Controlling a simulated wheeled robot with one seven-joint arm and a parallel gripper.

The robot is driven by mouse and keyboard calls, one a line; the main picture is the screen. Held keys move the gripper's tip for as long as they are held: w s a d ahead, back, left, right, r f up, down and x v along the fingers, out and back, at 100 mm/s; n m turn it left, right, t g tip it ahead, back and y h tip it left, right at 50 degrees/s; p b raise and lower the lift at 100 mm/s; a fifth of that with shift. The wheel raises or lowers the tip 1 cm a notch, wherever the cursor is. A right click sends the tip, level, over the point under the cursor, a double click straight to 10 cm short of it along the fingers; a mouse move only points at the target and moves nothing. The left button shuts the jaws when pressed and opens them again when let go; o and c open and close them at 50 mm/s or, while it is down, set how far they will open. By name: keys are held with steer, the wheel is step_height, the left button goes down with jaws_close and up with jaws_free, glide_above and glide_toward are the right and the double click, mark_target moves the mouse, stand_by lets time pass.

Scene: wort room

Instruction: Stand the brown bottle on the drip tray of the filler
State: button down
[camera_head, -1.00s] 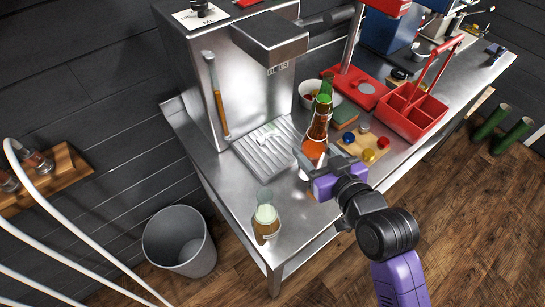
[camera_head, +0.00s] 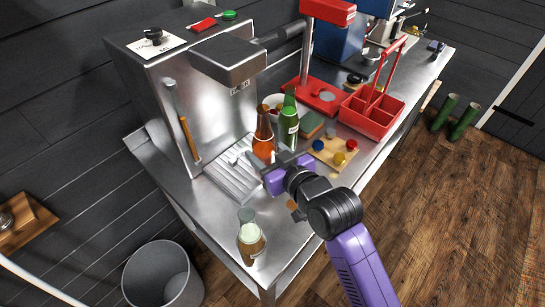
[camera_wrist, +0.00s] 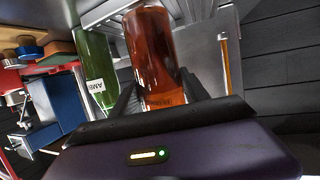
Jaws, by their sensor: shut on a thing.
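The brown bottle (camera_head: 264,140) is upright in my gripper (camera_head: 272,164), which is shut on its lower part. In the head view it overlaps the right part of the ribbed metal drip tray (camera_head: 226,182). I cannot tell whether its base touches anything, as the gripper hides it. The wrist view shows the brown bottle (camera_wrist: 152,50) between the dark fingers (camera_wrist: 157,100). The filler (camera_head: 160,105) is a steel box with a head (camera_head: 228,62) jutting out over the tray, up and left of the bottle.
A green bottle (camera_head: 289,125) stands close at the brown bottle's right. A glass of beer (camera_head: 250,240) stands near the counter's front corner. A wooden board with coloured caps (camera_head: 334,153), a red caddy (camera_head: 372,115) and a bowl (camera_head: 275,102) are to the right and behind.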

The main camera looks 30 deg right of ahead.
steer(key=w+a+b, duration=0.1)
steer(key=w+a, duration=0.1)
steer(key=w, duration=0.4)
steer(key=shift+w, duration=0.2)
stand_by(0.9)
steer(key=shift+s+f, duration=0.1)
steer(key=shift+f, duration=0.35)
stand_by(1.6)
steer(key=shift+c, duration=2.4)
jaws_free()
steer(key=shift+f, duration=0.15)
